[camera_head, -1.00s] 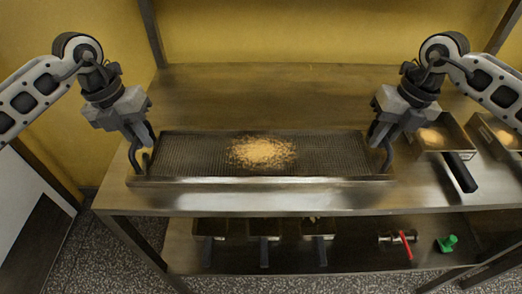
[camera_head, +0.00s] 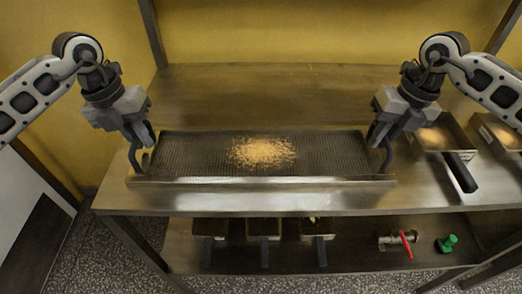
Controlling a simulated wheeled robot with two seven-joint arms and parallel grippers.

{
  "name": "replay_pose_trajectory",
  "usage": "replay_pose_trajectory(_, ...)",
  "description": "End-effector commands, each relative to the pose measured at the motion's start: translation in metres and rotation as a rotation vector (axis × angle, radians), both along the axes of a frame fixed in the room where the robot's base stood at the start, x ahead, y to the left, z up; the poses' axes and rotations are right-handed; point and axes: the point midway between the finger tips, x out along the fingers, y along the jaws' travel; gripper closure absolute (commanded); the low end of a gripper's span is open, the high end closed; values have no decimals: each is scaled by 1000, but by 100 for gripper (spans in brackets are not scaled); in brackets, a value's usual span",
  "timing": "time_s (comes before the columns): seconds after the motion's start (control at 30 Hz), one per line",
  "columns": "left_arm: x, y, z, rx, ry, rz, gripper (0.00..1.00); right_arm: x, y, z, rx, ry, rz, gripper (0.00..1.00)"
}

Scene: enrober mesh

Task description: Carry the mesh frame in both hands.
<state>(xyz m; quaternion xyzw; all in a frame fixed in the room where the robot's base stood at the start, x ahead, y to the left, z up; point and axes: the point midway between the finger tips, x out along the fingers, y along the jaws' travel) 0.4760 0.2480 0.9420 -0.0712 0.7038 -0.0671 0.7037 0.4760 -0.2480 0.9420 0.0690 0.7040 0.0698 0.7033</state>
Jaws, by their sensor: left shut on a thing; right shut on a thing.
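The mesh frame (camera_head: 200,156) is a wide, shallow metal frame with a dark mesh, at the front of the steel table. A loose heap of tan crumbs (camera_head: 262,152) lies on the middle of its mesh. My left gripper (camera_head: 143,160) is shut on the frame's left end. My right gripper (camera_head: 379,160) is shut on its right end. The frame looks level. I cannot tell whether it touches the table or hangs just above it.
The steel table (camera_head: 260,85) is bare behind the frame. Two metal pans (camera_head: 431,138) (camera_head: 497,133) stand at the right, one with a dark handle reaching forward. The lower shelf (camera_head: 350,257) holds several dark-handled pans, a red-handled valve (camera_head: 406,243) and a green item (camera_head: 447,243).

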Motion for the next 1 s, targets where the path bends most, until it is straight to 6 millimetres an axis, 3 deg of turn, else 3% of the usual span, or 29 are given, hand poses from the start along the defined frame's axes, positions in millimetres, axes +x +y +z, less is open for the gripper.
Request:
replay_pose_trajectory(0.37, 1, 1, 5, 0, -5, 2, 100, 1, -1, 5, 0, -4, -2, 100)
replay_pose_trajectory(0.8, 1, 1, 46, 1, -3, 2, 100, 1, -1, 46, -1, -3, -2, 100)
replay_pose_trajectory(1.0, 1, 1, 53, 1, -2, 1, 100, 1, -1, 53, -1, -2, -1, 100)
